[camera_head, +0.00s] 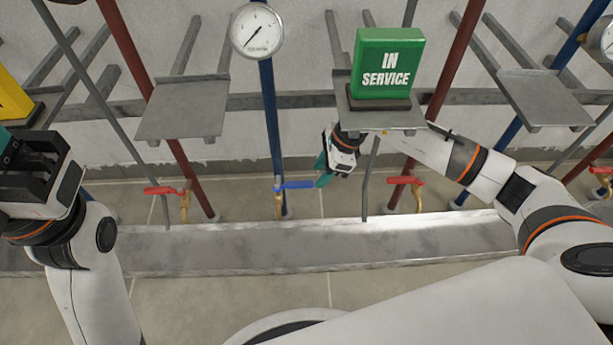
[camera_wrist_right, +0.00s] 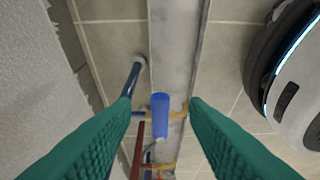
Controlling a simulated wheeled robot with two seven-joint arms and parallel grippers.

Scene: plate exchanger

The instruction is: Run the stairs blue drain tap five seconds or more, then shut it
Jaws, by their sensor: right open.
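The blue tap handle (camera_head: 295,184) sits on a brass tap low on a blue pipe (camera_head: 271,120), above the trough, in the head view. It points right, toward my right gripper (camera_head: 321,171), whose teal fingers are open just off the handle's end. In the right wrist view the blue handle (camera_wrist_right: 160,112) shows between the two spread fingers, beyond their tips, with clear gaps on both sides. I cannot make out any water from this tap. My left gripper (camera_head: 35,165) is at the far left, away from the taps, with its fingers apart and empty.
Red-handled taps (camera_head: 160,190) and (camera_head: 405,180) flank the blue one. A metal trough (camera_head: 250,245) runs below. A green "IN SERVICE" sign (camera_head: 389,63) stands on a shelf above my right gripper. A gauge (camera_head: 257,31) and thin grey rods are near.

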